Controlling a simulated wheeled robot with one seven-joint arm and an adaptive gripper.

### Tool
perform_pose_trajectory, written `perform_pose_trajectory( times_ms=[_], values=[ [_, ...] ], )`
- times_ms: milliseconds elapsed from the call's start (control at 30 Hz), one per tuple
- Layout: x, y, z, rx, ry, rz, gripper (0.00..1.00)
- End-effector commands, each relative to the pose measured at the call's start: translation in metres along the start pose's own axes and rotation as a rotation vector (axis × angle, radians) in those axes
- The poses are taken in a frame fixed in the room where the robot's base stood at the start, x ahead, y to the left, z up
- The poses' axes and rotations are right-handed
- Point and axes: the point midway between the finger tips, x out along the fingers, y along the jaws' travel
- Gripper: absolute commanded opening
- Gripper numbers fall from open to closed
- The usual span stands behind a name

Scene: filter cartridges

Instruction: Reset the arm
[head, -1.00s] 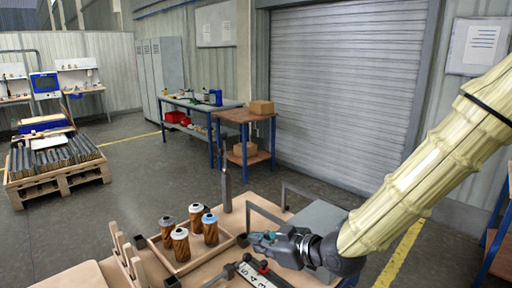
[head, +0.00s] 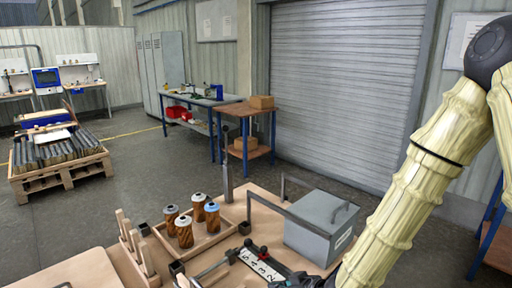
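My arm (head: 400,205) comes in from the right edge, bends at a dark joint and slopes down to the bottom edge. Only a dark piece of my gripper (head: 300,281) shows at the bottom edge, near the numbered strip. Its fingers are cut off or hidden, so I cannot tell whether they are open or shut, or whether they hold anything. Several brown filter cartridges stand upright in a shallow wooden tray (head: 228,236). One has a blue top (head: 212,218); the others have pale or grey tops, such as the front one (head: 184,232). My gripper is apart from them.
A grey lidded box (head: 318,232) with a handle stands on the bench right of the tray. A numbered strip (head: 262,268) lies before it. A dark post (head: 226,165) rises behind the tray, and wooden pegs (head: 137,250) stand to its left. A pallet (head: 60,172) stands far left.

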Motion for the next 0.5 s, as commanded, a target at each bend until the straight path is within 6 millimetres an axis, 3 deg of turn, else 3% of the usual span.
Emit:
perform_pose_trajectory(
  times_ms=[33, 200, 500],
  values=[
    [0.006, 0.001, 0.026, 0.04, -0.044, 0.008, 0.0],
    [0.017, 0.006, 0.105, 0.176, -0.178, 0.054, 0.0],
    [0.013, 0.002, 0.243, 0.384, -0.412, 0.157, 0.0]
  ],
)
